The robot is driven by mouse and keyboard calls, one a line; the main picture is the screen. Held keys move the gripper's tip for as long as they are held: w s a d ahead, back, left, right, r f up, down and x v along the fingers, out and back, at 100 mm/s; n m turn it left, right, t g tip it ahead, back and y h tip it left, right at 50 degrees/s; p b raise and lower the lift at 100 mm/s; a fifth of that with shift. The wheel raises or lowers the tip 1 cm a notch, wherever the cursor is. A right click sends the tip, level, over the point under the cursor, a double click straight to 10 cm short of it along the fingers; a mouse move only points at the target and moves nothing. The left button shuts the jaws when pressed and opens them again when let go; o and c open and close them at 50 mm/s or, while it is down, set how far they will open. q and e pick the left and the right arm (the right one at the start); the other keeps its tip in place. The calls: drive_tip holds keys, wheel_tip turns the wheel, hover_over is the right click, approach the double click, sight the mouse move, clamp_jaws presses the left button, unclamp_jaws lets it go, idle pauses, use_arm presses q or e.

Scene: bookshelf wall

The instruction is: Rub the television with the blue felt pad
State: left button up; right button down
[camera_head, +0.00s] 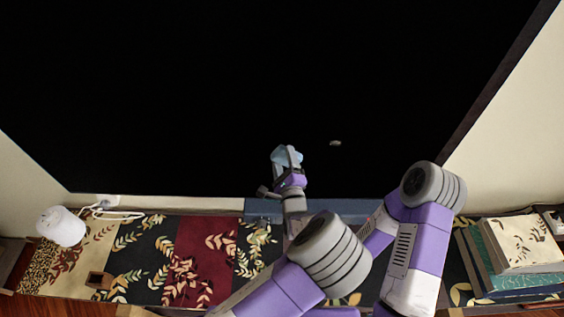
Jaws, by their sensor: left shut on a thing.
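The television's large black screen (220,90) fills the upper part of the head view. My left gripper (287,163) is in front of the lower middle of the screen. It is shut on the pale blue felt pad (285,154), which is partly covered by the fingers. I cannot tell whether the pad touches the screen. A small whitish spot (335,143) shows on the screen, to the right of the pad. My right arm is bent at the lower right, and its gripper is not visible.
A patterned shelf top (208,255) runs below the television. A white rounded object (61,226) with a cable stands at the left, and a small brown object (99,280) lies near the front edge. Books (515,245) are stacked at the right.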

sight(317, 142)
use_arm(q)
drive_tip(key=shift+d, duration=5.65)
drive_tip(key=shift+s+d+r, duration=0.1)
drive_tip(key=shift+s+d, duration=0.1)
drive_tip(key=shift+d, duration=0.75)
drive_tip(key=shift+s+d, duration=0.2)
drive_tip(key=shift+d, duration=0.7)
drive_tip(key=shift+s+d, duration=0.1)
drive_tip(key=shift+d, duration=1.05)
drive_tip(key=shift+d+r, duration=0.2)
drive_tip(key=shift+r, duration=0.9)
drive_tip(key=shift+a+r, duration=0.2)
drive_tip(key=shift+a, duration=2.05)
drive_tip(key=shift+a+f, duration=0.15)
drive_tip(key=shift+a, duration=0.65)
drive_tip(key=shift+a+f, duration=0.1)
drive_tip(key=shift+a, duration=0.65)
drive_tip(key=shift+w+a, duration=0.3)
drive_tip(key=shift+a, duration=0.65)
drive_tip(key=shift+w+a, duration=0.15)
drive_tip(key=shift+a, duration=2.05)
drive_tip(key=shift+w+a, duration=0.1)
drive_tip(key=shift+a, duration=2.1)
drive_tip(key=shift+r, duration=1.2)
drive_tip(key=shift+d+f, duration=0.1)
drive_tip(key=shift+d, duration=5.3)
